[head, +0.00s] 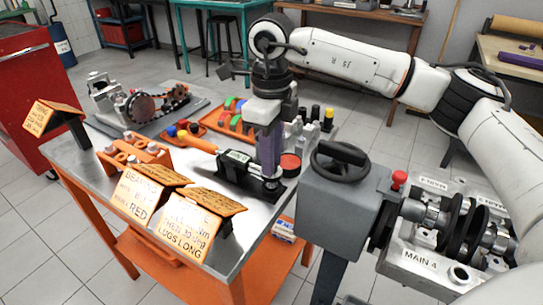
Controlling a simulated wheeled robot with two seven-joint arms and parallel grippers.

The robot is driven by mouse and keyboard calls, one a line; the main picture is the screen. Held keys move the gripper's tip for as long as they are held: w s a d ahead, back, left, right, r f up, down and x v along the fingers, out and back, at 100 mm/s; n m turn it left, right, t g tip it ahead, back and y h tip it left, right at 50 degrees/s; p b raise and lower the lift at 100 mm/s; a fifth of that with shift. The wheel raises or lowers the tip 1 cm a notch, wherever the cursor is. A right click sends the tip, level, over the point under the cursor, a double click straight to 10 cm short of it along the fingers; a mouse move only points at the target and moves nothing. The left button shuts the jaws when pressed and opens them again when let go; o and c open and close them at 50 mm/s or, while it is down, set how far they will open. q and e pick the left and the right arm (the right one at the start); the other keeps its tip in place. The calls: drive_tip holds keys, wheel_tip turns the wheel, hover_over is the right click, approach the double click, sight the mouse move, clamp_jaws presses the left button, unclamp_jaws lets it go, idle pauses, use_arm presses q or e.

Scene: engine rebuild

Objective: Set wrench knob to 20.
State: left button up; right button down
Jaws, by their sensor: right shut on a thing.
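The torque wrench lies on the steel-topped table (85,178). The knob is at the right end of the wrench's black holder (235,180), mostly hidden by my gripper. My right gripper (271,176) reaches straight down from above and is shut on the knob. My left gripper is not in view.
Lettered signs (192,223) stand along the front edge. An orange tray (215,125) with coloured parts lies behind the wrench. A grey stand with a black handwheel (340,163) and a crankshaft block (425,258) are close on the right. A red cabinet (33,85) stands left.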

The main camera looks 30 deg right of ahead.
drive_tip(key=c, duration=1.6)
unclamp_jaws()
wheel_tip(320, 180, up, 10)
drive_tip(key=shift+r, duration=0.2)
